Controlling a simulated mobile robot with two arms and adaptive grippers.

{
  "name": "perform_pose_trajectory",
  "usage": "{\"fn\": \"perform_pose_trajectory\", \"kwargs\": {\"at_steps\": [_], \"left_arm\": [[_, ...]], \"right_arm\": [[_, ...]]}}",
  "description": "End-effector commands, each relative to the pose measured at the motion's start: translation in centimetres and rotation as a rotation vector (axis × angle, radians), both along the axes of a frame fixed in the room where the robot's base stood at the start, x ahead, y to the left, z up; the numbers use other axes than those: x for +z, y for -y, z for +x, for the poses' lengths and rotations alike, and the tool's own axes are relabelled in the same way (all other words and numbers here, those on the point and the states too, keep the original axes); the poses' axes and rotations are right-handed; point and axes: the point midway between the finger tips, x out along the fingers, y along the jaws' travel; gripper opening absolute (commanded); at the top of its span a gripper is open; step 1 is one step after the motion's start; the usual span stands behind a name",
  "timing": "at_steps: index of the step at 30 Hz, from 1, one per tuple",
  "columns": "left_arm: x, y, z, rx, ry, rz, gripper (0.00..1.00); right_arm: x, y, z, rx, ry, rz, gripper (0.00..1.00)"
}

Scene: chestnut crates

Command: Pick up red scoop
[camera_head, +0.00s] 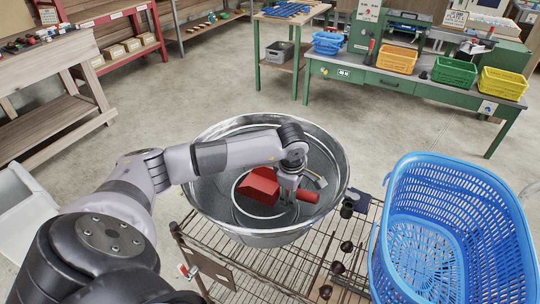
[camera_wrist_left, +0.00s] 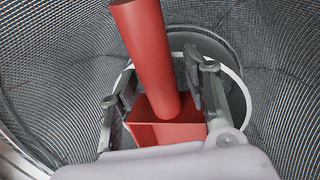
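The red scoop (camera_head: 262,186) lies inside the round metal tub (camera_head: 207,200). Its handle (camera_head: 307,196) points to the right in the head view. My left gripper (camera_head: 288,194) is lowered into the tub at the scoop, partly hiding it. In the left wrist view, the scoop's handle (camera_wrist_left: 150,50) rises between the two fingers of the left gripper (camera_wrist_left: 160,95). The fingers are apart, with small gaps beside the handle; I see no firm grip. My right gripper is not in view.
A large blue basket (camera_head: 392,215) is close on the right. A green bench (camera_head: 375,82) with coloured crates stands behind. A wooden table (camera_head: 55,135) is at the left. Open floor lies between.

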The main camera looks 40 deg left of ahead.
Motion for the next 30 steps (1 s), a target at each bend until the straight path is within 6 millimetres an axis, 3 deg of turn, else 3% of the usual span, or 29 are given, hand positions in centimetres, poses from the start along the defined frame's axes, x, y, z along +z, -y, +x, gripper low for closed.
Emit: {"fn": "perform_pose_trajectory", "kwargs": {"at_steps": [18,30], "left_arm": [[0.06,-0.02,0.00,0.000,0.000,0.000,0.01],[0.10,-0.03,0.03,0.000,0.001,0.000,0.00]], "right_arm": [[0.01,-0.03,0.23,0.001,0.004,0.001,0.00],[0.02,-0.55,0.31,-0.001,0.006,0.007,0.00]]}}
